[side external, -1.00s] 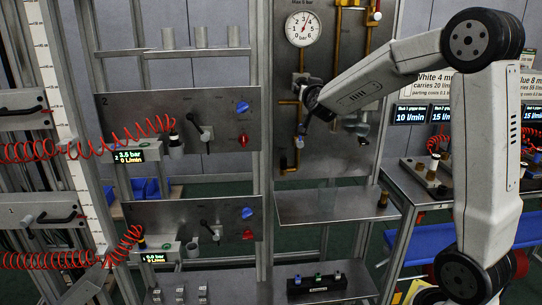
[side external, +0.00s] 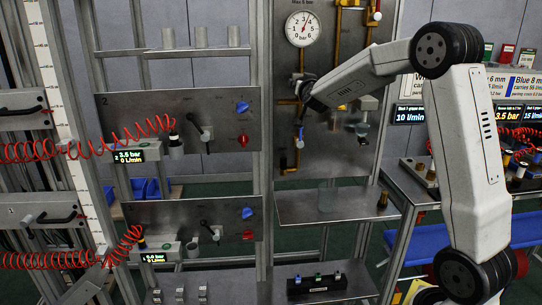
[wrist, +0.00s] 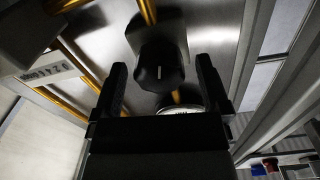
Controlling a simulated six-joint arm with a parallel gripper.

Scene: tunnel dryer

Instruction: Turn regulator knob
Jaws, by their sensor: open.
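The black regulator knob (wrist: 160,66) with a pale mark on its face shows in the wrist view, in front of a metal panel. My gripper (wrist: 163,82) is open, with one black finger on each side of the knob in this view. I cannot tell whether the fingertips reach around it or touch it. In the side external view my gripper (side external: 304,88) is at the panel, below the round pressure gauge (side external: 303,29), and the knob is hidden there. The gauge needle points up, slightly right.
Brass pipes (side external: 368,32) run along the upright panel (side external: 340,150) around my gripper. A blue-handled valve (side external: 300,137) sits just below it. A shelf (side external: 345,208) with a small brass-coloured cylinder (side external: 382,200) juts out lower down.

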